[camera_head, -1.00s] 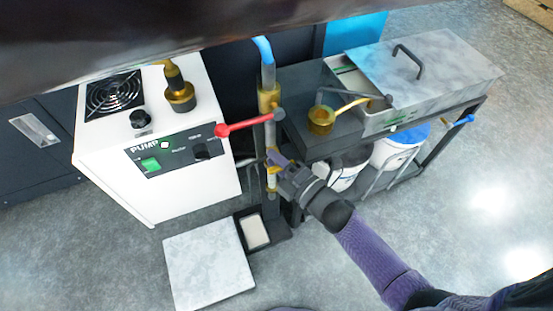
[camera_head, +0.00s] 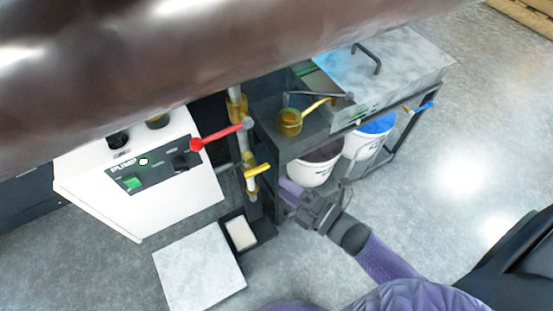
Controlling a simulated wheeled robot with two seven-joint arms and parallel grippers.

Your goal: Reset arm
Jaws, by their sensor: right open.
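My right gripper (camera_head: 290,194) is at the end of the purple arm that comes in from the lower right. It is open and empty, just right of the vertical pipe, below the yellow valve handle (camera_head: 257,170). A small gap shows between the gripper and that handle. The red lever (camera_head: 217,137) sits higher on the pipe and points left toward the white pump box (camera_head: 185,200). My left gripper is not in view.
A dark cart (camera_head: 284,150) with a brass ladle (camera_head: 290,122) and a lidded metal tank (camera_head: 385,65) stands behind the gripper. White buckets (camera_head: 368,142) sit on its lower shelf. A pale floor plate (camera_head: 198,268) lies at lower left. A large brown roll (camera_head: 150,70) covers the top left.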

